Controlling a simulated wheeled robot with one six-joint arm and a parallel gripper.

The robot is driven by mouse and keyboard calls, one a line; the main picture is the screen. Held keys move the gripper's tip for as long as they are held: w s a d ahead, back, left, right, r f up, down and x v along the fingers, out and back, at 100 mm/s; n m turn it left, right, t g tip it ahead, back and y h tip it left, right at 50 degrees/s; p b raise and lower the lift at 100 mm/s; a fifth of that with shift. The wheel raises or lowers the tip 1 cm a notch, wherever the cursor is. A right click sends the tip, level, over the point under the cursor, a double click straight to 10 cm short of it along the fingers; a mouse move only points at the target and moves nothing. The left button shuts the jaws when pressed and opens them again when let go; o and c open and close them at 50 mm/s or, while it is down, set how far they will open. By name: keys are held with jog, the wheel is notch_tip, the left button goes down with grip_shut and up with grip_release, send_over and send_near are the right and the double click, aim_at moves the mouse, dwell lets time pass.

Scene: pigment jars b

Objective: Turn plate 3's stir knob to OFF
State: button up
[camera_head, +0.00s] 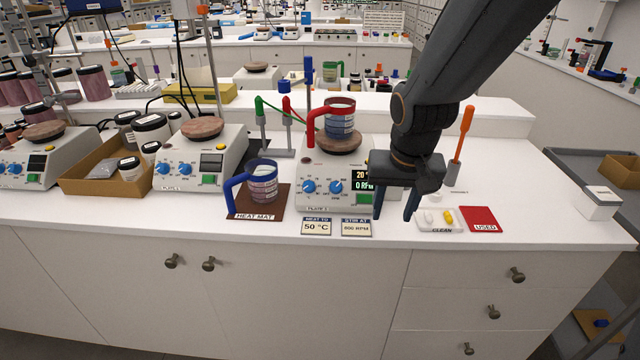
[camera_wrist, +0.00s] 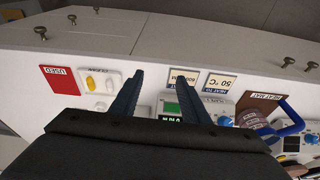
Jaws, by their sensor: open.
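The rightmost hot plate in the head view (camera_head: 330,200) has two blue knobs on its front. The left knob (camera_head: 309,186) and right knob (camera_head: 336,186) are side by side; their pointers and markings are too small to read surely. Its screen (camera_head: 362,180) shows "0 RPM" on the lower line, partly behind my gripper, and its nameplate is hard to read. A red-handled beaker (camera_head: 340,122) stands on its round top. My gripper (camera_head: 395,208) is open and empty, pointing down just right of the screen, apart from both knobs. Its fingers also show in the wrist view (camera_wrist: 160,78).
A blue-handled beaker (camera_head: 263,186) stands on the brown heat mat (camera_head: 281,205) to the left. Cards reading 50 °C (camera_head: 316,227) and RPM (camera_head: 356,228) lie in front. The clean tray (camera_head: 432,226) and red used mat (camera_head: 481,219) lie right. Two other hot plates stand left.

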jog(key=m+t, duration=0.1)
jog(key=t, duration=0.1)
send_near(336, 186)
jog(key=shift+p+x, duration=1.25)
jog(key=shift+x, duration=2.9)
jog(key=c, duration=1.1)
jog(key=shift+o, duration=0.2)
jog(key=shift+b, duration=0.35)
